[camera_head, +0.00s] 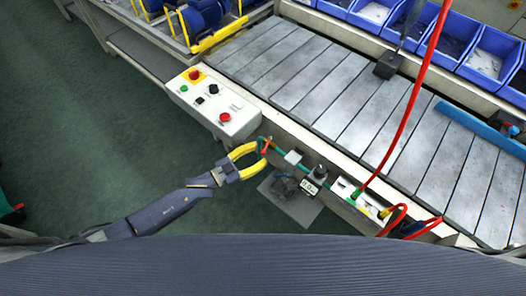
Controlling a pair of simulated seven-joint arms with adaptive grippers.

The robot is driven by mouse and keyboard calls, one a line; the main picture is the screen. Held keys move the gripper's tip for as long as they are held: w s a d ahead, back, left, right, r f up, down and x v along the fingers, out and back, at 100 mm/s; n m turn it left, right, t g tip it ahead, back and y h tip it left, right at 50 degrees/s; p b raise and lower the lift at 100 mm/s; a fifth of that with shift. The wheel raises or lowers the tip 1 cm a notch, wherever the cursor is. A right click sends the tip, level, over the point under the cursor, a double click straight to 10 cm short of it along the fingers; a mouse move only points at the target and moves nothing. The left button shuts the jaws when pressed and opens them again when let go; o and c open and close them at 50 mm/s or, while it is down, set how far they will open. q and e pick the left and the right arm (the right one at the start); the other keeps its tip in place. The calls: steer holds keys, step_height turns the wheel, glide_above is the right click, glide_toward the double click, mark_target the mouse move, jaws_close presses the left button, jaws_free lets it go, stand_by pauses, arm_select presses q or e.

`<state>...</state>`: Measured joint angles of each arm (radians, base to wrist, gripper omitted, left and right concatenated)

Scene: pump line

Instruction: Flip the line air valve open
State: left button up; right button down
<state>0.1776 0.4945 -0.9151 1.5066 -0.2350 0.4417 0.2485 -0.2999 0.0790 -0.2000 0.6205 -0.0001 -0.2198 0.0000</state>
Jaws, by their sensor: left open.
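The line air valve shows as a small red lever (266,146) on a teal air line along the conveyor's front side. The lever stands up at an angle from the line. My right gripper is not in view.
A control box (213,103) with red, green and black buttons stands just above my gripper. A regulator with a small display (309,187) sits right of the valve. Red hoses (405,120) hang over the slatted conveyor (330,85). Green floor is free at left.

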mark_target(267, 145)
arm_select(q)
steer(key=shift+x, duration=1.25)
jaws_close()
